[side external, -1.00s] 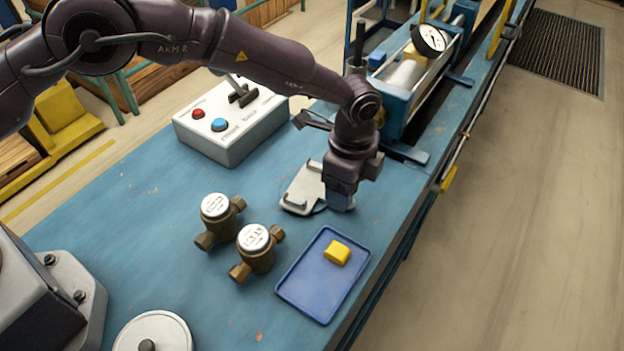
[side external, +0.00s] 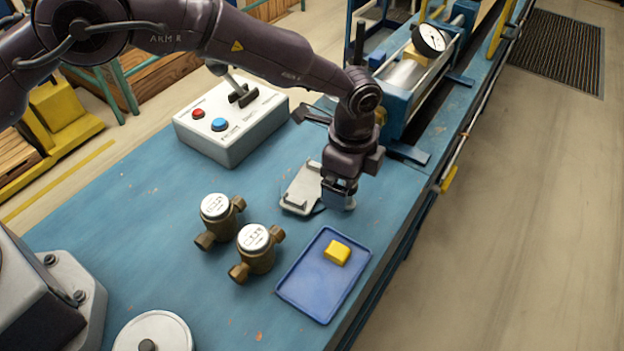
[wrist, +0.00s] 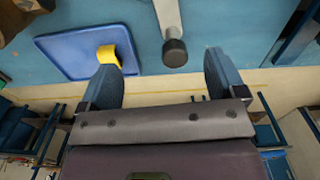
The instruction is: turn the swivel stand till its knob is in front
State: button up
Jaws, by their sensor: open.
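The swivel stand (side external: 302,188) is a light grey plate with small raised lugs, lying on the blue bench in the side view. In the wrist view its grey arm (wrist: 168,14) comes down from the top edge and ends in a dark round knob (wrist: 175,52). My gripper (side external: 338,204) points down at the stand's right end and hides the knob in the side view. In the wrist view my gripper (wrist: 161,63) is open, its two blue fingers apart with the knob in the gap between them. I cannot tell whether either finger touches it.
A blue tray (side external: 312,303) with a yellow block (side external: 337,253) lies in front of the gripper. Two brass meters (side external: 215,207) (side external: 254,240) stand left of it. A control box (side external: 229,141) and a test rig (side external: 395,102) stand behind. The bench's right edge is close.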

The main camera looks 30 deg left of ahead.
jog(key=shift+r, duration=2.15)
jog(key=shift+w+r, duration=0.4)
jog(key=shift+r, duration=0.2)
jog(key=shift+w+r, duration=0.35)
jog(key=shift+r, duration=0.25)
jog(key=shift+f, duration=2.8)
jog(key=shift+f, duration=0.4)
jog(key=shift+f, duration=0.7)
jog(key=shift+c, duration=0.2)
